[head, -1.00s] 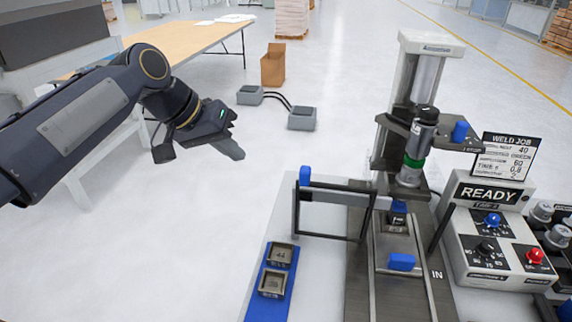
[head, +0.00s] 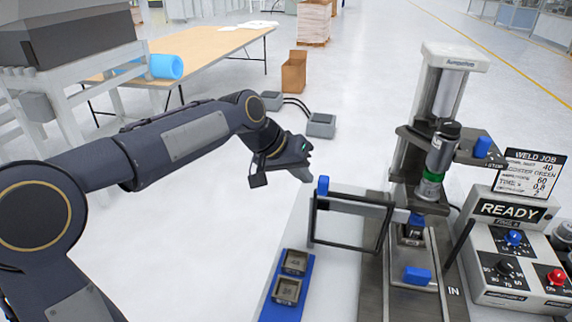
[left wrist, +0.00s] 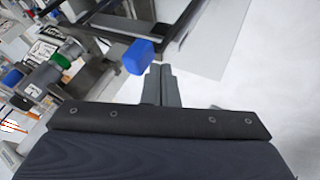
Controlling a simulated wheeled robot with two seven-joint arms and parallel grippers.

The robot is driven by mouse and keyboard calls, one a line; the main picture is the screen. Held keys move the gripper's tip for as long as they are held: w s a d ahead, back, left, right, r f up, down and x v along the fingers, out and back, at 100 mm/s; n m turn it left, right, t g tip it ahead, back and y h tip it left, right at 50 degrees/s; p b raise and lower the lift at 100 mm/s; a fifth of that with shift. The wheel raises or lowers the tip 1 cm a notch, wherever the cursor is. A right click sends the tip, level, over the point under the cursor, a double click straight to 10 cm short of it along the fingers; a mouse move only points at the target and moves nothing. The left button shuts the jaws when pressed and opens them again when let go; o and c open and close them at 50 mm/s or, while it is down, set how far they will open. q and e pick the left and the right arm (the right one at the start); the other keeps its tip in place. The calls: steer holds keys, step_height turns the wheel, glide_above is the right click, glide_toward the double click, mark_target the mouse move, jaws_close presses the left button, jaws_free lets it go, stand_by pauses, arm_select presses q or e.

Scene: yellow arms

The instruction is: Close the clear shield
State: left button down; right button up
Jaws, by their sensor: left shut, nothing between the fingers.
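The clear shield (head: 350,201) is a dark rectangular frame with a see-through pane, standing out to the left of the press. A blue knob (head: 323,186) sits at its upper left corner; the knob also shows in the left wrist view (left wrist: 138,57). My left gripper (head: 304,176) is shut and empty, just left of the blue knob in the head view. In the left wrist view its fingertips (left wrist: 161,70) are close beside the knob; I cannot tell whether they touch. My right gripper is not in view.
The welding press (head: 437,130) stands right of the shield. A control box (head: 515,240) reading READY is at the far right. A blue tray (head: 273,309) with two metal parts lies in front. A table (head: 215,52) and a cardboard box (head: 294,71) stand behind on open floor.

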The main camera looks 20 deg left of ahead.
arm_select(q)
steer(key=shift+d, duration=0.4)
steer(key=d+p, duration=0.4)
steer(key=d, duration=1.4)
steer(key=shift+d, duration=0.15)
